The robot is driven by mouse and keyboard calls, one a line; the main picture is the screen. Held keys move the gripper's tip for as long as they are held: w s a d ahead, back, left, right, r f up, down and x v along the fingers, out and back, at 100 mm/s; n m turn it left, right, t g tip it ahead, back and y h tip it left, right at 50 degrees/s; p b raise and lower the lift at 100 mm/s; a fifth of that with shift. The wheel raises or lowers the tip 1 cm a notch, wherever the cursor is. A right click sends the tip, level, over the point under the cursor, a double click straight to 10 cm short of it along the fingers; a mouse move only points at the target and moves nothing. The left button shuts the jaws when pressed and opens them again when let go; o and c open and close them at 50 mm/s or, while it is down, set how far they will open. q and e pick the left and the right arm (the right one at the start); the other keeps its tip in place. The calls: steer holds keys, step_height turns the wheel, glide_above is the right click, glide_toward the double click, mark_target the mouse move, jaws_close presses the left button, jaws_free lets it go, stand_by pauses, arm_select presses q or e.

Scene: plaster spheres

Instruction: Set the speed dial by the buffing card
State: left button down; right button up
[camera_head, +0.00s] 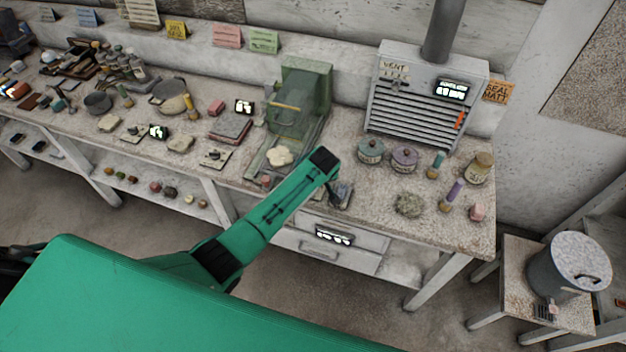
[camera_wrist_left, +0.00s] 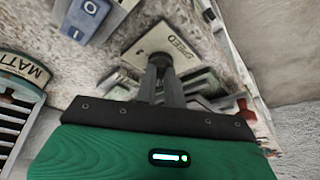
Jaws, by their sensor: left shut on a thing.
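The speed dial (camera_wrist_left: 160,60) is dark and small, on a pale plate lettered SPEED (camera_wrist_left: 176,44) in the left wrist view. My left gripper (camera_wrist_left: 161,72) is shut on the dial, and its fingers hide most of it. In the head view my left gripper (camera_head: 341,192) is at the front edge of the bench, right of the green hooded machine (camera_head: 303,90); my arm covers part of it. Several cards stand along the back ledge, including a pink one (camera_head: 227,36) and a green one (camera_head: 264,41); I cannot read which is the buffing card. My right gripper is not in view.
A blue switch block marked O and I (camera_wrist_left: 86,17) is close by at upper left in the left wrist view. Lidded jars (camera_head: 370,151) and a grey vented cabinet (camera_head: 427,95) stand right of my gripper. A rough lump (camera_head: 408,204) lies near the bench front.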

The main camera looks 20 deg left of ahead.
arm_select(q)
steer(key=n, duration=0.3)
steer(key=shift+w+d+n+g+y+b, duration=0.2)
steer(key=shift+n+g+y+b, duration=0.1)
steer(key=shift+g+y+b, duration=0.1)
steer(key=shift+w+r+n+g+y+b, duration=0.15)
steer(key=shift+n+g+y+b, duration=0.35)
steer(key=shift+n, duration=0.9)
steer(key=c, duration=1.5)
jaws_free()
